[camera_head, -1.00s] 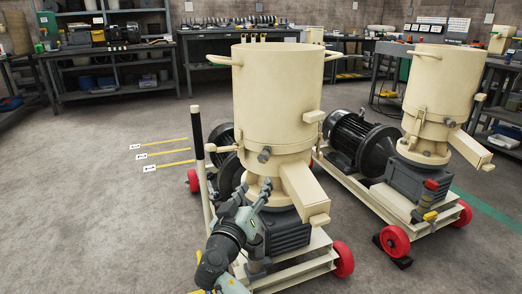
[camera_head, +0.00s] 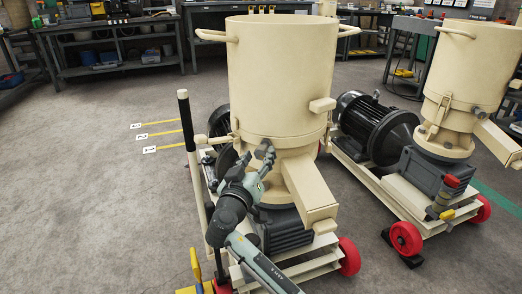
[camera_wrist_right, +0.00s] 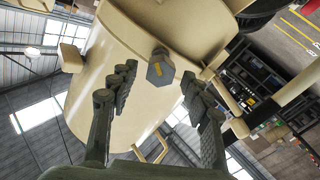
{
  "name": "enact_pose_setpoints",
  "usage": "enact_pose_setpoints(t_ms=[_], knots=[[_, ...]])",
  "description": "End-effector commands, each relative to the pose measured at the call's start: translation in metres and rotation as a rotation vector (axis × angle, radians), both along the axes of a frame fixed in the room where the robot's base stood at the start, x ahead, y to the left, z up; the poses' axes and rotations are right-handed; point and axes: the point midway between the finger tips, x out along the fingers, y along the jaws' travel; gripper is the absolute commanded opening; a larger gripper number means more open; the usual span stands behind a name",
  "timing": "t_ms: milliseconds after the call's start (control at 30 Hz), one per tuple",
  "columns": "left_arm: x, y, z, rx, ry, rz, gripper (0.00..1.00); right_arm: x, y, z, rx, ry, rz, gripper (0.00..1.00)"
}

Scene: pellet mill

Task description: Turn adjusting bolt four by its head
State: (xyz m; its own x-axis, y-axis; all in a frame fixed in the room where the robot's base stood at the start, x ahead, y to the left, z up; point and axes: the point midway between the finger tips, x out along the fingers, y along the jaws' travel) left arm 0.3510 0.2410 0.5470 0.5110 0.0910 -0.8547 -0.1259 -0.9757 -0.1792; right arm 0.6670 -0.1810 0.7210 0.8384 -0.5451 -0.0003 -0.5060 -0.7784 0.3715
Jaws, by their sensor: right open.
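The adjusting bolt (camera_wrist_right: 160,68) has a grey hex head and sticks out from the cream pellet mill (camera_head: 278,85). In the right wrist view the head lies between the fingertips, with a gap on each side. I cannot read a number on it. My right gripper (camera_head: 256,158) is open in front of the lower edge of the mill's drum and hides much of the bolt in the head view. Its two dark ribbed fingers (camera_wrist_right: 158,78) show in the right wrist view, pointing toward the drum. My left gripper is not in view.
A slanted cream discharge chute (camera_head: 308,185) is right of my right gripper. An upright lever with a black grip (camera_head: 186,120) stands to the left. A second mill (camera_head: 460,75) stands at right. Open floor (camera_head: 80,200) lies at left.

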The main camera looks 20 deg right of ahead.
Motion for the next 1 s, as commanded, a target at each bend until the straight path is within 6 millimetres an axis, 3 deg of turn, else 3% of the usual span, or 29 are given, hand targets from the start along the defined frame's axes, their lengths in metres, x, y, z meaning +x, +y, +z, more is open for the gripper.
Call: enact_pose_setpoints(t_ms=[200,533,900,1000], knots=[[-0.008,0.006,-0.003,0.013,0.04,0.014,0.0,0.02,-0.013,0.0,-0.001,0.001,0.0,0.48],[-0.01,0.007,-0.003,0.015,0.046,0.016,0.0,0.023,-0.015,0.0,0.0,0.0,0.0,0.47],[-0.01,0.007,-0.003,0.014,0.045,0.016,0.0,0.023,-0.015,0.0,0.001,0.001,0.0,0.01],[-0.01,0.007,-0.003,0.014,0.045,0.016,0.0,0.023,-0.015,0.0,0.0,0.001,0.0,0.0]])
